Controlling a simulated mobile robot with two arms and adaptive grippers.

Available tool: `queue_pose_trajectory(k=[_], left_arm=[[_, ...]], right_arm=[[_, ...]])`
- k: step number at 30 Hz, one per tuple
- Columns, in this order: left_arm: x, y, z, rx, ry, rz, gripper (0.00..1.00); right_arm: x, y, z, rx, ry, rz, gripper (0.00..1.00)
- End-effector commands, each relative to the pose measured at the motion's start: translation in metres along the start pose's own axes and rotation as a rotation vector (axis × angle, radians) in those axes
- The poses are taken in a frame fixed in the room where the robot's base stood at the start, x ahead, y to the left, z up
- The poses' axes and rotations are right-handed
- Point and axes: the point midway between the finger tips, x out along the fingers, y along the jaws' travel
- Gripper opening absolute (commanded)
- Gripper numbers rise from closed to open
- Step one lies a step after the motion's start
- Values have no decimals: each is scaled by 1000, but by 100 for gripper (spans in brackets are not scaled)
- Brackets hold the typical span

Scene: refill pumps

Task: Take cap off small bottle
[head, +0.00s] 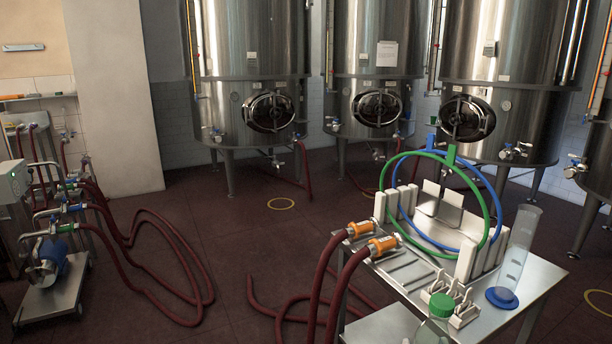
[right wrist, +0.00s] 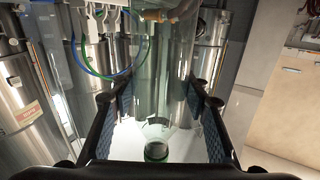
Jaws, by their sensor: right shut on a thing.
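The small bottle (head: 432,334) is clear, with a green cap (head: 442,305) on its neck. It shows at the bottom edge of the head view, in front of the steel table; its lower part is cut off. In the right wrist view the clear bottle (right wrist: 158,85) stands between the blue-padded fingers of my right gripper (right wrist: 160,112), which is shut on it. The green-rimmed cap (right wrist: 157,151) shows at the bottom there, beyond the pads. My right gripper is outside the head view. My left gripper is in neither view.
A steel table (head: 543,279) holds a white rack (head: 467,262) with green and blue hoses, a measuring cylinder (head: 517,250) on a blue base, and two orange hose fittings (head: 383,245). Red hoses (head: 185,250) cross the floor. Large tanks (head: 250,55) stand behind.

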Motion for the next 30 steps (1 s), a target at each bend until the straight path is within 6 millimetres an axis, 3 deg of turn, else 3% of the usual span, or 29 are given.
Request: queue_pose_trajectory(k=[3,9,20,30], left_arm=[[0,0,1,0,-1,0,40],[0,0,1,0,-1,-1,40],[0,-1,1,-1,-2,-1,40],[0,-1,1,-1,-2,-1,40]], right_arm=[[-28,-18,-7,3,1,-14,0],[-49,-30,-16,0,3,-20,0],[-52,-38,-16,-5,5,-55,0],[-60,-82,-9,-8,4,-278,0]])
